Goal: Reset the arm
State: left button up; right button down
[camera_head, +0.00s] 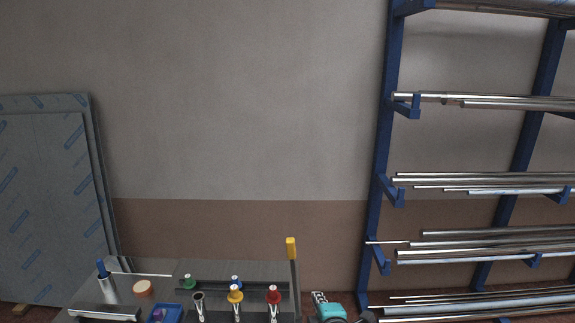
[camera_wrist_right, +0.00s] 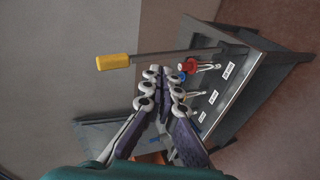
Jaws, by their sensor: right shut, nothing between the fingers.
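My right gripper (camera_head: 319,297) shows at the bottom edge of the head view, just right of the workbench (camera_head: 75,293). Its teal wrist housing is partly cut off by the frame. In the right wrist view my right gripper (camera_wrist_right: 160,72) has its fingertips together, shut and empty. They appear in front of the bench (camera_wrist_right: 228,112) in that view; the exact gap to it cannot be told. My left gripper is not in view.
A yellow-ended bar (camera_head: 291,248) rises at the bench's right side, and its yellow end (camera_wrist_right: 113,62) shows near my fingertips. Several coloured-topped items, including a red one (camera_head: 274,293), stand on the bench. A blue pipe rack (camera_head: 382,150) stands right, wrapped sheets (camera_head: 45,200) left.

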jog(key=s+d+f+m+g+b, duration=0.1)
jog(key=s+d+f+m+g, duration=0.2)
jog(key=s+m, duration=0.6)
jog(key=s+d+f+m+g+h+b, duration=0.1)
jog(key=s+d+f+m+g+b, duration=0.1)
jog(key=s+d+f+m, duration=0.4)
jog(key=s+d+m, duration=0.1)
jog(key=s+m, duration=0.2)
jog(key=s, duration=0.2)
jog(key=shift+d+f+g+h, duration=0.2)
jog(key=shift+g+h, duration=0.1)
jog(key=shift+g, duration=0.1)
